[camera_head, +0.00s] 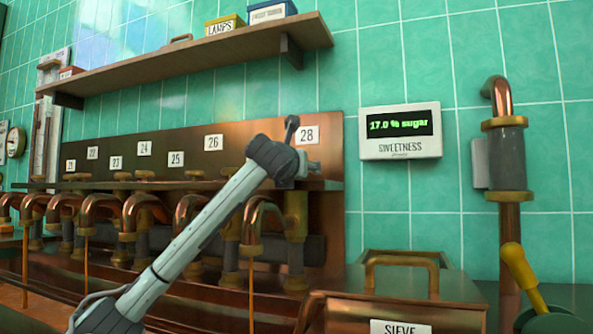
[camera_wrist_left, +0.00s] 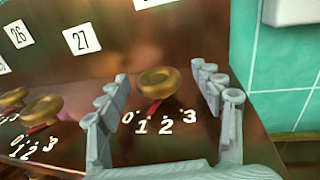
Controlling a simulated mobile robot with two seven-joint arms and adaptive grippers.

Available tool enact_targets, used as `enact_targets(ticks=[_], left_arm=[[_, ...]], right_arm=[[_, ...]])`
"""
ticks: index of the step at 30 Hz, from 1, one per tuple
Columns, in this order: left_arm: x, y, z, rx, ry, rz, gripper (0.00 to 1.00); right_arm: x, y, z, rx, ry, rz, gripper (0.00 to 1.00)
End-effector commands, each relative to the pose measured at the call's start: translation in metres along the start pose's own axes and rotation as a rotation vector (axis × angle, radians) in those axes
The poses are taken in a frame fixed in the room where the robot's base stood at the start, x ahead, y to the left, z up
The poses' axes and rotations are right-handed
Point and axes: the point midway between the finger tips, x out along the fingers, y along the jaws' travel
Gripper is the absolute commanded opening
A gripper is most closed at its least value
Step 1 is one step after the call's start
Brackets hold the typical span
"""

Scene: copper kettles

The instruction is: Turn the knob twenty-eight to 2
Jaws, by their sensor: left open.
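The brass knob (camera_wrist_left: 158,82) with the numerals 0, 1, 2 and 3 in front of it sits on the copper panel in the left wrist view. A small red pointer shows under its front edge, on the side of 0 and 1; its exact setting is hard to tell. The plate above this knob is cut off there; the head view shows plate 28 (camera_head: 307,134) by my gripper. My left gripper (camera_wrist_left: 164,105) is open, one finger on each side of the knob, with visible gaps. In the head view my left gripper (camera_head: 302,152) hides the knob.
Another brass knob (camera_wrist_left: 42,110) with its own numerals stands to the left, below plate 27 (camera_wrist_left: 82,39). A display (camera_head: 400,123) reads 17.0 % sugar. A shelf (camera_head: 200,58) hangs above the panel. Copper spouts (camera_head: 140,210) line the front.

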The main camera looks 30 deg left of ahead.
Motion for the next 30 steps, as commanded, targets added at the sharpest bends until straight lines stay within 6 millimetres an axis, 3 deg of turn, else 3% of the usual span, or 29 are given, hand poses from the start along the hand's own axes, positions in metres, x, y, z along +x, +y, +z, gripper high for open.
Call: enact_targets(ticks=[5, 15, 21, 30], left_arm=[[-0.011, 0.001, 0.001, 0.000, -0.003, 0.000, 0.66], [-0.081, 0.000, 0.001, 0.001, -0.003, -0.002, 0.66], [-0.111, -0.001, 0.000, 0.000, -0.002, -0.002, 0.66], [-0.121, -0.001, 0.000, 0.000, 0.001, -0.002, 0.66]], right_arm=[[0.000, 0.000, 0.000, 0.001, -0.001, 0.000, 0.40], [0.000, 0.000, 0.000, 0.000, -0.001, 0.000, 0.40], [0.000, 0.000, 0.000, 0.000, -0.001, 0.000, 0.40], [0.000, 0.000, 0.000, 0.000, -0.001, 0.000, 0.40]])
